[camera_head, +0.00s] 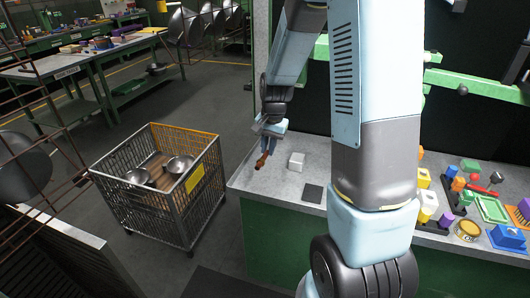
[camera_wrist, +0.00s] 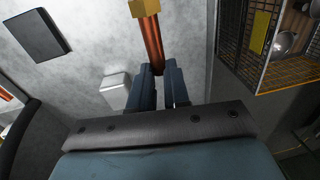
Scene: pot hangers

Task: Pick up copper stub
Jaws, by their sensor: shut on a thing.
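The copper stub is a reddish-brown metal rod. In the wrist view the copper stub (camera_wrist: 152,42) stands between the two blue fingers of my gripper (camera_wrist: 160,85), with a yellow block-like piece (camera_wrist: 145,7) at its far end. In the head view the copper stub (camera_head: 263,159) shows below my gripper (camera_head: 268,145), near the left end of the grey worktop (camera_head: 310,162). My gripper is shut on the stub. The fingers hide the stub's near end. I cannot tell whether its far end touches the worktop.
A white block (camera_head: 296,161) sits right of the stub, and a dark square plate (camera_head: 313,193) lies nearby. A wire cart (camera_head: 190,215) with metal bowls stands left of the worktop. Colored blocks and trays crowd the worktop's right end. Green bars (camera_head: 470,84) cross behind my arm.

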